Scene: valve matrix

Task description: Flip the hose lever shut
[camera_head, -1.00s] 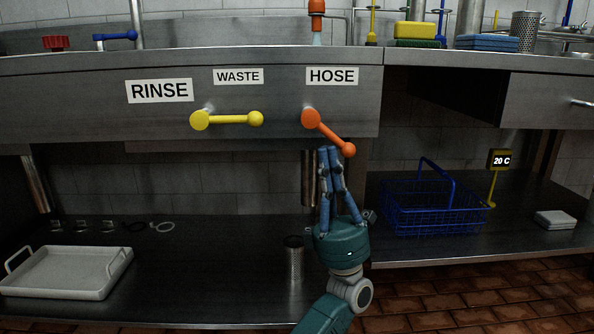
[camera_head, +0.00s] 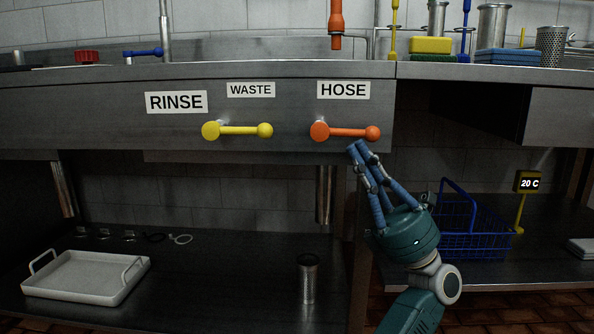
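The orange hose lever (camera_head: 345,132) sits under the HOSE label (camera_head: 343,90) on the steel panel. Its arm lies horizontal, with the ball end to the right. Nothing shows between the tips. I cannot tell whether they touch the lever. An orange hose nozzle (camera_head: 336,22) hangs above the counter, with no stream visible below it.
The yellow WASTE lever (camera_head: 238,131) is horizontal, left of the hose lever. A blue wire basket (camera_head: 475,228) stands behind my gripper on the lower shelf. A metal cylinder (camera_head: 307,279) and a white tray (camera_head: 85,275) stand below. The counter edge (camera_head: 230,73) runs above the levers.

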